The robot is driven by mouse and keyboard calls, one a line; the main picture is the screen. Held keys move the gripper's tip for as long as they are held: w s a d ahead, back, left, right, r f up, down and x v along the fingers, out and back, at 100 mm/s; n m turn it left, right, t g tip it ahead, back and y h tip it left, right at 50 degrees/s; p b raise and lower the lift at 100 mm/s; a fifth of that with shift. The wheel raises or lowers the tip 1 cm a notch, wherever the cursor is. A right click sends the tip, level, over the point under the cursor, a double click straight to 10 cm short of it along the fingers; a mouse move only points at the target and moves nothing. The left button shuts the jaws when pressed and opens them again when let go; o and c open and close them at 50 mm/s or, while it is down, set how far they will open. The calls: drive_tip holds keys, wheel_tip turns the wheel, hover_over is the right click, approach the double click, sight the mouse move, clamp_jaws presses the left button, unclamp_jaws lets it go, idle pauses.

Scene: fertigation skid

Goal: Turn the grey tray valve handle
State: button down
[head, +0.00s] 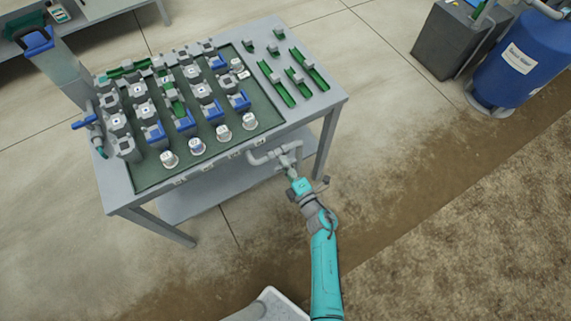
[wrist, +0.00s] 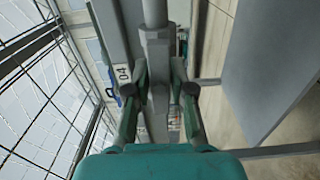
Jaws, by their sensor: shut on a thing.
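The grey tray valve sits on a grey pipe (head: 262,157) at the front right of the table. Its grey handle (wrist: 157,82) is between my fingers in the wrist view. My gripper (head: 292,170) reaches it from the front right and also shows in the wrist view (wrist: 162,90). It is shut on the handle, with one dark finger pad on each side. In the head view my gripper and wrist partly hide the handle, and its exact turn angle cannot be told.
The grey table (head: 325,100) carries a dark green tray (head: 150,180) with several grey and blue blocks and white-topped cups. A lower shelf (head: 195,200) lies under it. A blue barrel (head: 520,65) stands at the upper right.

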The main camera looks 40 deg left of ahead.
drive_tip(key=shift+m, duration=0.3)
drive_tip(key=m, duration=0.3)
drive_tip(key=shift+m, duration=0.4)
drive_tip(key=m, duration=0.4)
drive_tip(key=shift+m, duration=0.3)
drive_tip(key=m, duration=0.4)
drive_tip(key=shift+f+m, duration=0.1)
drive_tip(key=shift+m, duration=1.9)
drive_tip(key=c, duration=1.1)
unclamp_jaws()
